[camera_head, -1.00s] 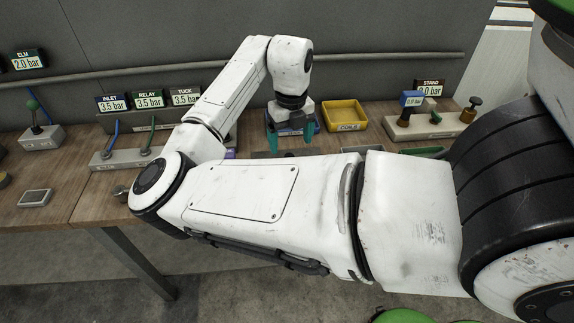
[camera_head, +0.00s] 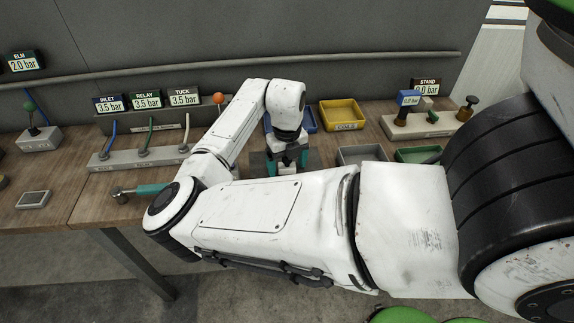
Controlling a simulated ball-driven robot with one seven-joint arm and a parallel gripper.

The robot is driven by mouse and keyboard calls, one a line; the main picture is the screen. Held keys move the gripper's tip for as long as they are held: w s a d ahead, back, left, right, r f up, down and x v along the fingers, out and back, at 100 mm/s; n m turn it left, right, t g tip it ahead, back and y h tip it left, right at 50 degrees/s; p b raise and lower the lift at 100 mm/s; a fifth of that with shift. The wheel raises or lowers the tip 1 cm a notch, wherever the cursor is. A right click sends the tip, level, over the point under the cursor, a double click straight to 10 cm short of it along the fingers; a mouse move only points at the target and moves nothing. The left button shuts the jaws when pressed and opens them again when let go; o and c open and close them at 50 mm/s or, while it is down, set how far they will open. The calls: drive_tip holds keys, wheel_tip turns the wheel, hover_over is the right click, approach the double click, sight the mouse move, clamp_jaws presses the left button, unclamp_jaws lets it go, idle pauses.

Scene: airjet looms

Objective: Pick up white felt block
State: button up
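A small white block (camera_head: 287,169), which looks like the white felt block, shows low between the teal fingertips of my gripper (camera_head: 287,163). My gripper points down over a dark grey plate or tray (camera_head: 314,160) on the wooden bench. One finger is on each side of the block, with the fingers apart. I cannot tell whether they touch it. My forearm hides the area just in front of the block.
A blue bin (camera_head: 309,120) and a yellow bin (camera_head: 342,114) stand behind my gripper. A grey tray (camera_head: 362,153) and a green tray (camera_head: 417,154) lie to the right. A teal-handled tool (camera_head: 150,189) lies left. A valve stand (camera_head: 425,126) is at right.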

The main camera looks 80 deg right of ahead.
drive_tip(key=c, duration=1.1)
drive_tip(key=shift+r, duration=0.1)
